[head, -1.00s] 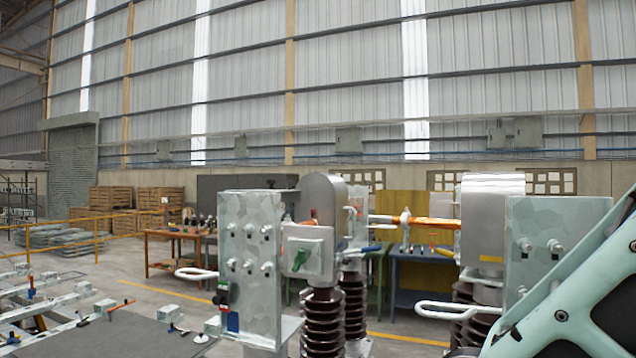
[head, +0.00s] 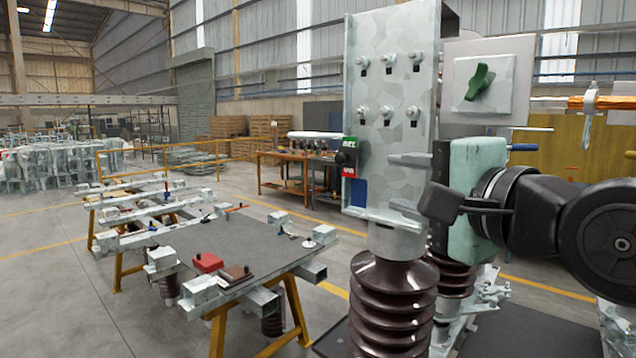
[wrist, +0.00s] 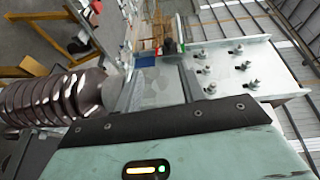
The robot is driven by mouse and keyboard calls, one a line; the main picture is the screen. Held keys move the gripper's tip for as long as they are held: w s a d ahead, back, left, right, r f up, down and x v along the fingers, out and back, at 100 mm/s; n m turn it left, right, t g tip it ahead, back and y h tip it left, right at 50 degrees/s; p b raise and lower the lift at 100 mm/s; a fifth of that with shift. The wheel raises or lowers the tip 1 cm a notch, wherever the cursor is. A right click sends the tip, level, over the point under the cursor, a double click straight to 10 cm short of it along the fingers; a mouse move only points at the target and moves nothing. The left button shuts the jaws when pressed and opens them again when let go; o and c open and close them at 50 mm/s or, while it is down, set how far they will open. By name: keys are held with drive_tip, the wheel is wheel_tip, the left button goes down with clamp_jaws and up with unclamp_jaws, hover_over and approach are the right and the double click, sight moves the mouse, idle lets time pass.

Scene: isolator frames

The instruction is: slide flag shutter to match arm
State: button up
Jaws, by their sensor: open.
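The flag shutter (head: 349,166) is a small block on the left edge of a galvanized plate (head: 388,110). Its upper part is green, its lower part red, both lettered, with a black knob between them. In the wrist view the shutter (wrist: 170,48) shows small beyond the fingertips. My gripper (head: 393,181) is open and empty, in front of the plate's lower part and right of the shutter, apart from it. In the wrist view my gripper (wrist: 158,88) points toward the shutter. The isolator arm (head: 592,103), a copper-coloured bar, lies about level at right; its far end is cut off.
A brown ribbed insulator (head: 392,305) stands below the plate. A box with a green handle (head: 480,82) is right of the plate. A work table (head: 255,262) with a red box is at left.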

sight(344, 158)
drive_tip(key=shift+m+t, duration=0.3)
drive_tip(key=p+x, duration=0.2)
drive_tip(key=x, duration=0.3)
drive_tip(key=r+p+x, duration=0.1)
drive_tip(key=p+x, duration=0.1)
drive_tip(key=x, duration=0.4)
drive_tip(key=p+x, duration=0.2)
drive_tip(key=x, duration=0.3)
drive_tip(key=shift+w+a+r, duration=0.1)
drive_tip(key=shift+w+r, duration=0.1)
drive_tip(key=shift+r, duration=0.05)
drive_tip(key=shift+w+a+f+p, duration=0.15)
drive_tip(key=shift+w+a+p, duration=0.2)
drive_tip(key=shift+w, duration=0.25)
clamp_jaws()
